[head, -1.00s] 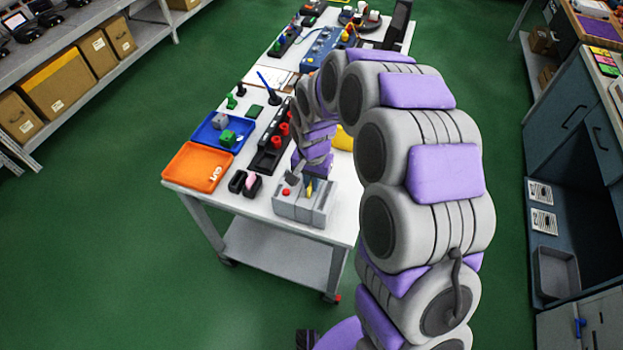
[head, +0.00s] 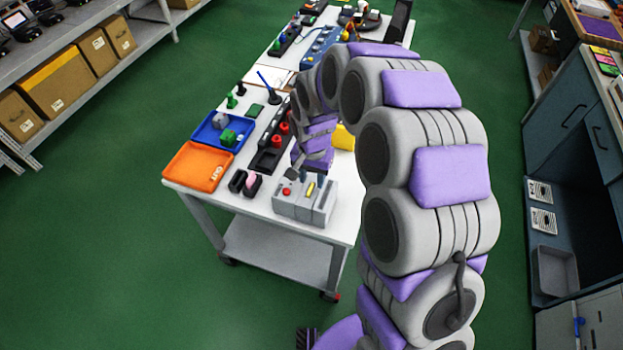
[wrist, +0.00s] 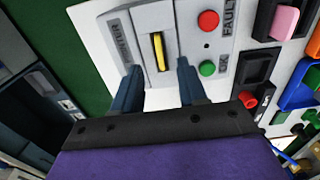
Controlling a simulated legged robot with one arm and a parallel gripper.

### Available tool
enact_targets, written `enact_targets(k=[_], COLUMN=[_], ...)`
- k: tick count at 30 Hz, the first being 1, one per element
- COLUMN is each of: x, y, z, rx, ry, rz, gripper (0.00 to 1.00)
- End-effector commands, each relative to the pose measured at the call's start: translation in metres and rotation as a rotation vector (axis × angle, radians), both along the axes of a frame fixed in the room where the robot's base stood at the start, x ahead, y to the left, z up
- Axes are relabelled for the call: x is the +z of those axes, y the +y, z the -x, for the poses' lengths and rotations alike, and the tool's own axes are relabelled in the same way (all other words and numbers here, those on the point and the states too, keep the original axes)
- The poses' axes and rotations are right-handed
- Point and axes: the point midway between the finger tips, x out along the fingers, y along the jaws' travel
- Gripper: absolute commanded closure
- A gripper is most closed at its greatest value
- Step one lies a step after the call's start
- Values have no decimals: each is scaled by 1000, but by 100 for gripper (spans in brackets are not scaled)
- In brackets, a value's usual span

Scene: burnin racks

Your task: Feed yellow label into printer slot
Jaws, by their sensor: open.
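The printer (head: 305,202) is a grey box near the front edge of the white table. In the wrist view the printer (wrist: 130,45) has a pale raised block with a slot. The yellow label (wrist: 159,52) stands in that slot, and it also shows in the head view (head: 310,189). My gripper (wrist: 158,80) is open. Its two dark blue fingers are apart, just short of the label, one to each side of it. They do not touch the label. In the head view my gripper (head: 308,172) is close above the printer.
A red button (wrist: 208,20) marked FAULT and a green button (wrist: 207,68) sit beside the slot. An orange tray (head: 198,168), a blue tray (head: 207,140) and a dark holder with red parts (head: 265,160) stand near the printer. A yellow object (head: 343,138) lies behind my arm.

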Motion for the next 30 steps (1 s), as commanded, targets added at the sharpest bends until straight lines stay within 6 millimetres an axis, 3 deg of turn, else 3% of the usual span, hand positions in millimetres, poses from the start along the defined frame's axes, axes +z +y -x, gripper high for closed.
enact_targets(k=[12,18,24,30], x=[96,131,148,151], y=[0,0,1,1], z=[-2,-2,-2,-2], rx=[-1,0,-1,-1], ry=[-3,-1,-1,1], rz=[-1,0,-1,1], gripper=[58,58,58,58])
